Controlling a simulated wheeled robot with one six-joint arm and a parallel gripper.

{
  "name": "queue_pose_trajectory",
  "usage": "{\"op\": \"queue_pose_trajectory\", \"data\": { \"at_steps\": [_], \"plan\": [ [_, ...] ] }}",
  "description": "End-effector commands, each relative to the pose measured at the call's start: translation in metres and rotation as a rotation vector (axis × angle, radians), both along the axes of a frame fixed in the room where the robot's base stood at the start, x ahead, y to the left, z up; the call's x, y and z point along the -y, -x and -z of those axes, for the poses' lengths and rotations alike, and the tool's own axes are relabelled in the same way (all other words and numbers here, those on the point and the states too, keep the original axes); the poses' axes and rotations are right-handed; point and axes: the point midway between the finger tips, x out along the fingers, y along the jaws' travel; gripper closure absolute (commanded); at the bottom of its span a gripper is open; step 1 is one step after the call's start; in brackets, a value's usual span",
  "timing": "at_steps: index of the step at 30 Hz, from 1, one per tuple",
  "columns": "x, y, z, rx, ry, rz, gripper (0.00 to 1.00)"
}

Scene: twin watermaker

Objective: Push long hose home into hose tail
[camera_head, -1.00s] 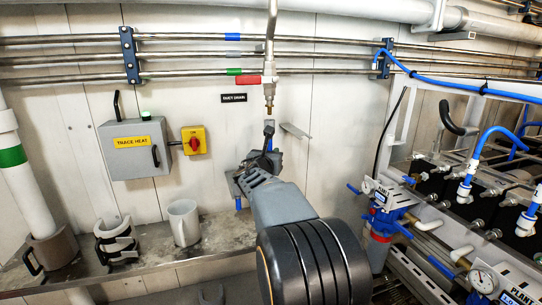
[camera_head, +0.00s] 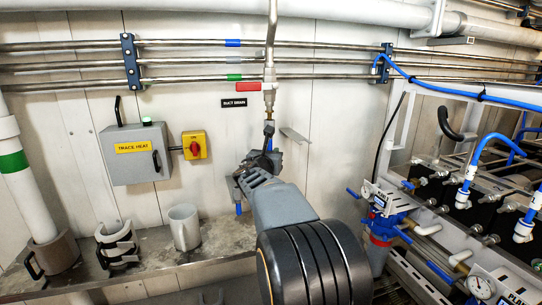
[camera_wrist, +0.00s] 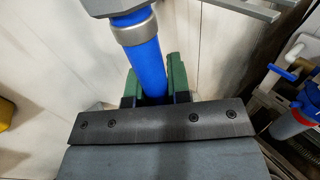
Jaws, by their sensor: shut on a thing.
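My gripper (camera_head: 262,158) is shut on the blue long hose (camera_wrist: 148,68), which stands nearly upright between green finger pads in the wrist view. A grey metal collar (camera_wrist: 136,29) is round the hose near its upper end. In the head view the hose's top end (camera_head: 269,128) is just below the brass hose tail (camera_head: 269,113), roughly in line with it. Whether they touch is too small to tell. A blue piece, apparently the hose's lower end, shows under my gripper. The hose tail hangs from a vertical metal pipe with a red lever (camera_head: 247,87).
A small grey bracket (camera_head: 294,134) juts from the wall right of the hose. The trace heat box (camera_head: 135,152) and yellow switch (camera_head: 195,145) are at left. A grey mug (camera_head: 184,228) stands on the ledge (camera_head: 222,236). Pump equipment with blue hoses (camera_head: 480,155) fills the right.

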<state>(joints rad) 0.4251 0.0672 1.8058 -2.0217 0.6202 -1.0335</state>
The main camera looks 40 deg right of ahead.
Motion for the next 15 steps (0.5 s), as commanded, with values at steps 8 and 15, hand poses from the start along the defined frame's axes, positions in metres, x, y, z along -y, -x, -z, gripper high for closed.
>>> {"op": "queue_pose_trajectory", "data": {
  "at_steps": [8,15],
  "plan": [
    [0.000,0.000,-0.009,0.001,0.001,0.000,1.00],
    [0.000,0.000,-0.015,0.001,0.002,0.000,1.00]
  ]
}}
